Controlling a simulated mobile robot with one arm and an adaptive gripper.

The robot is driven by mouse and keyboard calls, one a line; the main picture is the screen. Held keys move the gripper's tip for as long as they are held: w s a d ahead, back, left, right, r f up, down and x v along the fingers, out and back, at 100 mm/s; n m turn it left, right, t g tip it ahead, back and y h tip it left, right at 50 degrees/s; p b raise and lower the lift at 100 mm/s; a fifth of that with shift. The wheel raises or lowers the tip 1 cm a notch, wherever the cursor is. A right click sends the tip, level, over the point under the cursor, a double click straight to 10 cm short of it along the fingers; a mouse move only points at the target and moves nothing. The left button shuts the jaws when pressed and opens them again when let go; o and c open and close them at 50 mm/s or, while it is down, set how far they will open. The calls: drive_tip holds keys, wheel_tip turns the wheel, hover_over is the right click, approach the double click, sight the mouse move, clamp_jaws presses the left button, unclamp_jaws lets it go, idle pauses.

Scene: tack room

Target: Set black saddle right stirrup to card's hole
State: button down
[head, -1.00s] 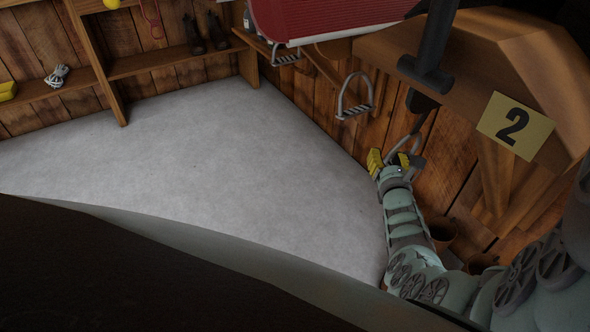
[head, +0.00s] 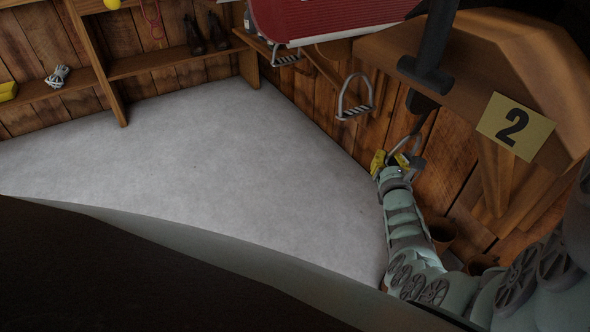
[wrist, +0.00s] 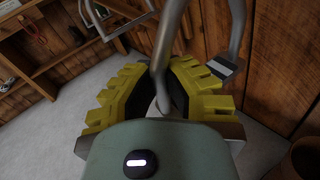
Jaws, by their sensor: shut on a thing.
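My gripper (head: 384,162) has yellow padded fingers and is shut on one side of a metal stirrup (head: 408,146). The stirrup hangs below the rack by a dark strap (head: 428,122). In the wrist view the stirrup's metal bar (wrist: 161,60) runs between the yellow fingers (wrist: 160,95), and its flat tread (wrist: 224,66) is to the right. A black part (head: 426,72) hangs over the wooden rack above; I cannot make out a whole saddle. A yellow card (head: 515,126) with a black 2 is on the rack at right. No holes are visible on the strap.
Another metal stirrup (head: 355,97) hangs to the left of mine, near a red ribbed item (head: 330,18). The plank wall (head: 450,160) is close behind my gripper. Brown pots (head: 441,234) stand low by the wall. Grey floor (head: 220,180) is open at left.

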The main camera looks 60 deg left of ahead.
wheel_tip(320, 180, up, 10)
drive_tip(key=d+p, duration=0.1)
drive_tip(key=p, duration=0.9)
drive_tip(key=shift+d+f, duration=0.15)
drive_tip(key=shift+d, duration=0.2)
drive_tip(key=c, duration=1.2)
unclamp_jaws()
drive_tip(key=shift+d, duration=0.15)
drive_tip(key=shift+o, duration=0.8)
drive_tip(key=shift+f, duration=0.15)
drive_tip(key=shift+s, duration=0.1)
